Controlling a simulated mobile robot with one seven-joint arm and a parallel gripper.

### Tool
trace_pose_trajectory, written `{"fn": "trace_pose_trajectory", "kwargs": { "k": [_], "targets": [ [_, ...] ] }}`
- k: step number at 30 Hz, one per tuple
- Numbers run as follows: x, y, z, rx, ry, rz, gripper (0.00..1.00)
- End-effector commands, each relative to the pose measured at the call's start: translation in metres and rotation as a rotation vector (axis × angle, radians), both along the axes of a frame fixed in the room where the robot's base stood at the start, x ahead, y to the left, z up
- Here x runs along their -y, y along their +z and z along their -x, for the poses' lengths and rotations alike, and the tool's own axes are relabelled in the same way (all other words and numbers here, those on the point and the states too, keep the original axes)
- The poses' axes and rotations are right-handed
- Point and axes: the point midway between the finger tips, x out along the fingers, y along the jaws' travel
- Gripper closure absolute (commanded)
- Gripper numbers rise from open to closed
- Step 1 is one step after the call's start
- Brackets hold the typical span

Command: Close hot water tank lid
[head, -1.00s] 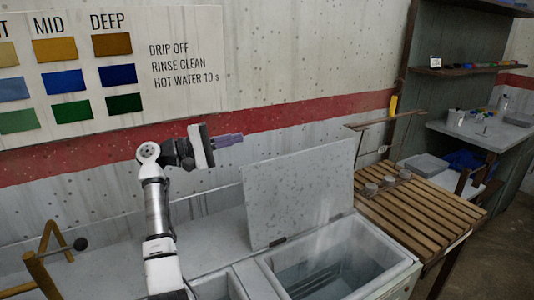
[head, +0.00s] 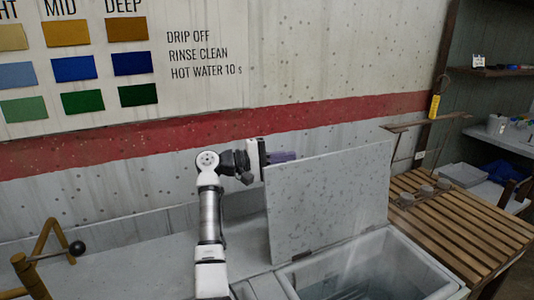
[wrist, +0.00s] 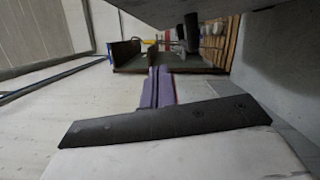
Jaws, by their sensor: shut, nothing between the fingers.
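The hot water tank lid (head: 330,200) is a speckled grey panel standing open, raised upright on its hinge at the back of the tank. The hot water tank (head: 415,262) is a pale open basin below it, with water inside. My gripper (head: 285,156) has purple fingers and is at the lid's upper left corner, on the wall side, its tips partly hidden by the lid. In the wrist view the shut fingers (wrist: 158,88) point ahead and a grey panel edge passes above them. I cannot tell whether they touch the lid.
A slatted wooden bench (head: 450,215) with several small grey weights (head: 425,193) stands right of the tank. The wall with a red stripe (head: 340,115) is close behind. A yellow-brown frame with a black knob (head: 77,248) is at the left.

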Motion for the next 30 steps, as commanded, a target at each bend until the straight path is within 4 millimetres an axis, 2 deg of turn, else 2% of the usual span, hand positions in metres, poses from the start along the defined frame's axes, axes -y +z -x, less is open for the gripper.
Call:
{"fn": "trace_pose_trajectory", "kwargs": {
  "k": [1,2,6,13,30],
  "targets": [
    [0.013,0.005,-0.001,-0.001,-0.004,0.002,1.00],
    [0.016,0.004,0.000,-0.001,-0.002,0.001,1.00],
    [0.018,0.006,0.017,0.001,0.000,0.001,1.00],
    [0.024,0.009,0.033,0.000,0.000,0.001,1.00],
    [0.026,0.007,0.036,0.004,0.000,-0.001,1.00]
  ]
}}
